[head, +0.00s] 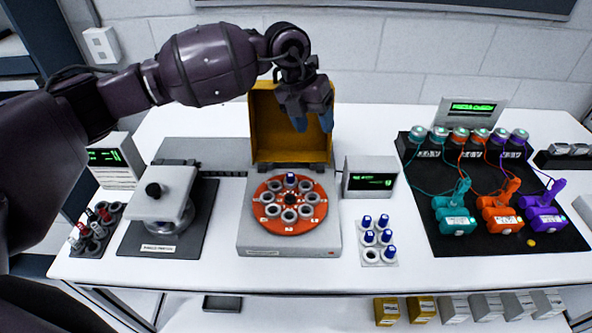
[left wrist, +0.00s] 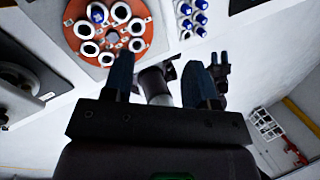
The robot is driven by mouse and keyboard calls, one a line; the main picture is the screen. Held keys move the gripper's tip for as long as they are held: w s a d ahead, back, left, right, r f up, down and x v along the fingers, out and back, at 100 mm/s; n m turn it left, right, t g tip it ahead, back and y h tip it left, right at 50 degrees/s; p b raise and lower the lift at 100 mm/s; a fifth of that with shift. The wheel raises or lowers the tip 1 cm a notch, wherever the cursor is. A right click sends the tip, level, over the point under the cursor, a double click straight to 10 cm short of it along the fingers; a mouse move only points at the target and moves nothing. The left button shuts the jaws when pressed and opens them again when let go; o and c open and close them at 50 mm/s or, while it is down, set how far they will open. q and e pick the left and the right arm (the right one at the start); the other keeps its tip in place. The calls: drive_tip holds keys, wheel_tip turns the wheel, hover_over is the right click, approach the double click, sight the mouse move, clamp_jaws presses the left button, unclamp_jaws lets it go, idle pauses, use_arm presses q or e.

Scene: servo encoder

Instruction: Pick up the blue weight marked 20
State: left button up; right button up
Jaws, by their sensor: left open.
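No weight with a readable 20 shows. The blue things I see are several blue-capped tubes in a white rack (head: 391,262), with one more blue-capped tube (head: 290,180) in the orange rotor (head: 290,226) of the open centrifuge. In the left wrist view the rotor (left wrist: 110,42) is at top left and the blue-capped tubes (left wrist: 200,18) are at top centre. My left gripper (head: 313,123) is open and empty, high in front of the raised yellow lid, above the rotor. Its fingers (left wrist: 158,75) touch nothing. A dark pronged shape (left wrist: 219,68) may be my right gripper; its opening is unclear.
The yellow lid (head: 262,118) stands upright behind the rotor. A small display box (head: 371,178) is right of it. A black mat (head: 445,240) with wired teal, orange and purple devices is further right. A grey press-like device (head: 165,196) stands left. White table shows around the rack.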

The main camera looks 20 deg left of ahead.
use_arm(q)
drive_tip(key=a+f+n+y, duration=0.1)
drive_tip(key=a+n+y, duration=0.1)
drive_tip(key=a+y, duration=0.25)
drive_tip(key=b, duration=0.6)
hover_over(290, 175)
drive_tip(key=s, duration=0.1)
drive_tip(key=shift+g+h, duration=0.25)
drive_tip(key=shift+g, duration=0.15)
wheel_tip(290, 175, down, 10)
drive_tip(key=shift+f, duration=0.1)
drive_tip(key=shift+w+f, duration=0.6)
drive_tip(key=shift+f, duration=0.05)
drive_tip(key=shift+w+f, duration=0.1)
drive_tip(key=shift+w, duration=0.05)
drive_tip(key=shift+s+f, duration=0.15)
drive_tip(key=shift+s, duration=0.15)
wheel_tip(290, 175, down, 4)
drive_tip(key=b, duration=0.2)
drive_tip(key=shift+w+b, duration=0.1)
drive_tip(key=shift+b, duration=0.2)
drive_tip(key=shift+r, duration=0.25)
use_arm(e)
wheel_tip(290, 175, down, 10)
drive_tip(key=s, duration=0.1)
drive_tip(key=shift+s+a+r+g, duration=0.15)
drive_tip(key=shift+s+g, duration=0.05)
drive_tip(key=shift+g, duration=0.1)
